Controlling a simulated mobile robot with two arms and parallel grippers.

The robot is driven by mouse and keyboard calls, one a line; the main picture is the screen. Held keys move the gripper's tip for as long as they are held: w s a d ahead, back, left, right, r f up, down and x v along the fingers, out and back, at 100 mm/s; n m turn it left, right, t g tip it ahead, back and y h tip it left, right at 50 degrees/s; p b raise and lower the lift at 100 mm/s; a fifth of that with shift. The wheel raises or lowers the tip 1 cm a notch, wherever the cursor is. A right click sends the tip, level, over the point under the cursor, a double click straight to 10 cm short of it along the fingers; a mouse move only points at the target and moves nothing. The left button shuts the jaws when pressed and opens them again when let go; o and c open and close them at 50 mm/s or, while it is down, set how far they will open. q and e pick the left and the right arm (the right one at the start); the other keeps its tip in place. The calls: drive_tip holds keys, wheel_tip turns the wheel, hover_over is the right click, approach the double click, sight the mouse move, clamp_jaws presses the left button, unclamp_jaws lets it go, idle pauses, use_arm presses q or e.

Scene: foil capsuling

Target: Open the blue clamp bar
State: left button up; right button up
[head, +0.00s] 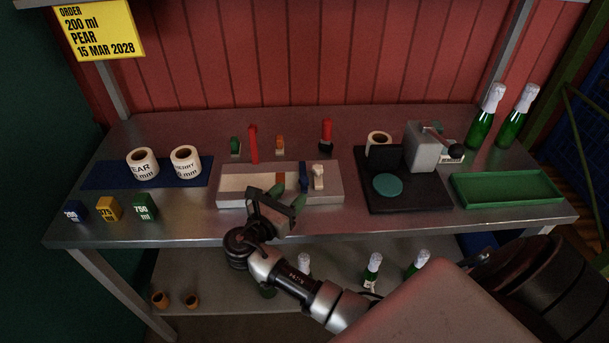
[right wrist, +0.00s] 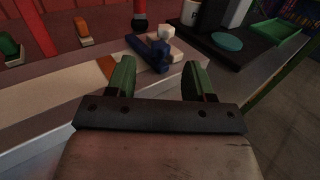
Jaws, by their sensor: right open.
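The blue clamp bar (head: 303,178) is at the right part of the long pale fixture (head: 230,200) on the bench. In the right wrist view the bar (right wrist: 147,53) lies across the fixture, with a pale block (right wrist: 168,41) beside it. My right gripper (head: 288,196) is over the fixture's front edge, near the bar. In the right wrist view its two green fingers (right wrist: 159,75) are wide apart with nothing between them, and the bar shows beyond them. My left gripper is not in view.
Red, orange and green handled items stand behind the fixture, including a tall red one (head: 253,144). A black base (head: 425,199) with a green disc (head: 388,185) stands to the right, by a green tray (head: 507,202). Green bottles (head: 482,123) stand at the back right.

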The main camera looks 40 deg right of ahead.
sight(301, 183)
drive_tip(key=p+x, duration=0.1)
drive_tip(key=x, duration=0.5)
drive_tip(key=shift+d, duration=0.1)
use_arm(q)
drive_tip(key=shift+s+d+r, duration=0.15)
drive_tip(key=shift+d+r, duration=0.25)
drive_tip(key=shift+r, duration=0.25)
use_arm(e)
drive_tip(key=shift+w+d+f, duration=0.1)
drive_tip(key=shift+d, duration=0.2)
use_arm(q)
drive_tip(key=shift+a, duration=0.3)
use_arm(e)
clamp_jaws()
